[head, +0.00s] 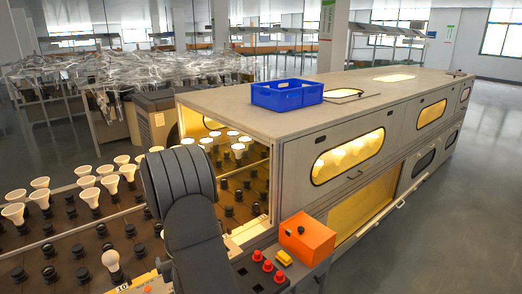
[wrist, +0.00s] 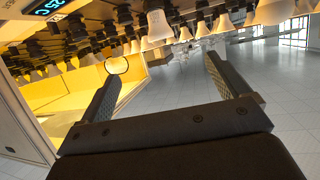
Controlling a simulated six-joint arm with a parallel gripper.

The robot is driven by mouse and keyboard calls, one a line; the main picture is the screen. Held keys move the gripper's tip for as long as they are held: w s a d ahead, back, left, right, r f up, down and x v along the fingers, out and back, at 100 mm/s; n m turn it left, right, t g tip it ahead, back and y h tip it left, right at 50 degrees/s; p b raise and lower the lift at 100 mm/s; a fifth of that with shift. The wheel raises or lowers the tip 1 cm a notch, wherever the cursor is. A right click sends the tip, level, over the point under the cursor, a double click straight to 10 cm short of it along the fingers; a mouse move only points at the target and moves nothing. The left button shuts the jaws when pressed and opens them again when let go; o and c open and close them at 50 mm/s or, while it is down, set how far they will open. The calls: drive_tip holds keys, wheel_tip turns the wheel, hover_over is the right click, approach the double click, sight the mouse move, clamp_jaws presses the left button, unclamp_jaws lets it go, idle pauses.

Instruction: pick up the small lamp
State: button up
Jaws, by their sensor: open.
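The small lamp (head: 113,262) is a round, pale bulb standing upright at the near edge of the socket rack in the head view. In the wrist view, which is turned over, a round bulb (wrist: 117,65) that looks like it shows just beyond the left fingertip. My gripper (wrist: 162,67) is open, with nothing between its two dark fingers. The bulb appears apart from the fingers; the exact distance cannot be told. In the head view my dark arm stands right of the lamp, and the fingertips cannot be made out.
Several larger cone-shaped bulbs (head: 88,197) stand in rows behind the lamp, among empty black sockets. The rack runs into a lit grey oven (head: 300,130) with a blue crate (head: 287,95) on top. An orange box (head: 307,238) and red buttons (head: 268,266) are at the right.

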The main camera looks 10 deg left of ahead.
drive_tip(key=shift+c, duration=1)
